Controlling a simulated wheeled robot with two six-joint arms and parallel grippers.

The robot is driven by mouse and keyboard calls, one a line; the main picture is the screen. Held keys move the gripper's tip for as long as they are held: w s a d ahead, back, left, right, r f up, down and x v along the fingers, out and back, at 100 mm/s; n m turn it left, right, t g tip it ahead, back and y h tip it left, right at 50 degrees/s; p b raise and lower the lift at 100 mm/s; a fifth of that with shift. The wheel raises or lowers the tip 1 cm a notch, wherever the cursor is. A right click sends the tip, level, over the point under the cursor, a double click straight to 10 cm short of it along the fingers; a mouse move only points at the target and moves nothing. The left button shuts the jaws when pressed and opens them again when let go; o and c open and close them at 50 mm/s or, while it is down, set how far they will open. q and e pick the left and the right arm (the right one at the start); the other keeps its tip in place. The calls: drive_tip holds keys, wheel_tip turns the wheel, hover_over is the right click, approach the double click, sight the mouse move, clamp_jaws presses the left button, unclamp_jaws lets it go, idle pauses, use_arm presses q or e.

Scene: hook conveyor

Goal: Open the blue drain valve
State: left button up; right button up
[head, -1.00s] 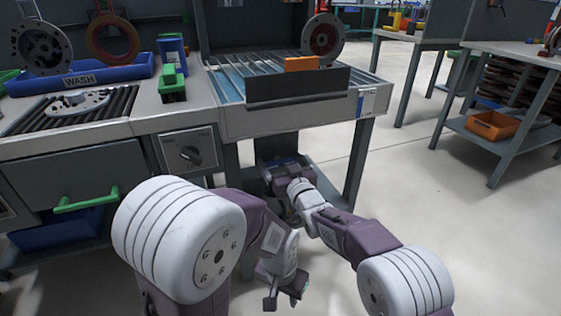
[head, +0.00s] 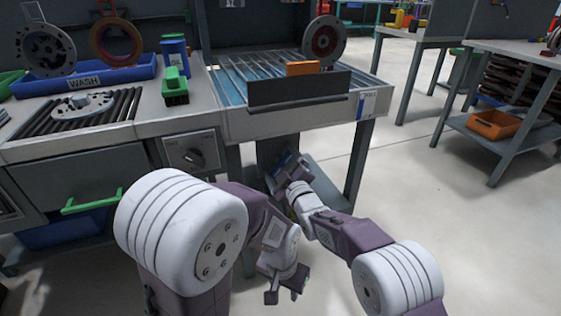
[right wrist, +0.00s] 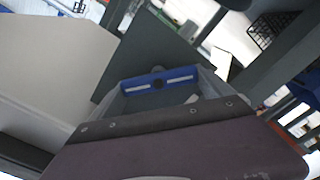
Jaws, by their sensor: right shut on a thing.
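The blue valve handle (right wrist: 158,82) shows in the right wrist view as a short bar with pale slots and a dark centre, between my right gripper's fingers. My right gripper (head: 288,170) is shut on it under the grey roller table, and is tilted. In the head view my gripper hides most of the handle, and the valve body is hidden. My left gripper (head: 286,288) hangs low in front of the table, empty, its fingers apart.
The roller table (head: 235,125) stands above my right gripper, with a leg (head: 355,170) to its right. A panel with a dark knob (head: 193,155) and a green-handled drawer (head: 90,205) are at left.

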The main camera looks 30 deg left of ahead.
drive_tip(key=n, duration=0.4)
drive_tip(key=shift+f+p, duration=0.15)
drive_tip(key=shift+p, duration=0.15)
drive_tip(key=shift+s+f+n, duration=0.1)
drive_tip(key=shift+f+n, duration=0.05)
drive_tip(key=shift+n, duration=1.85)
drive_tip(key=o, duration=1.1)
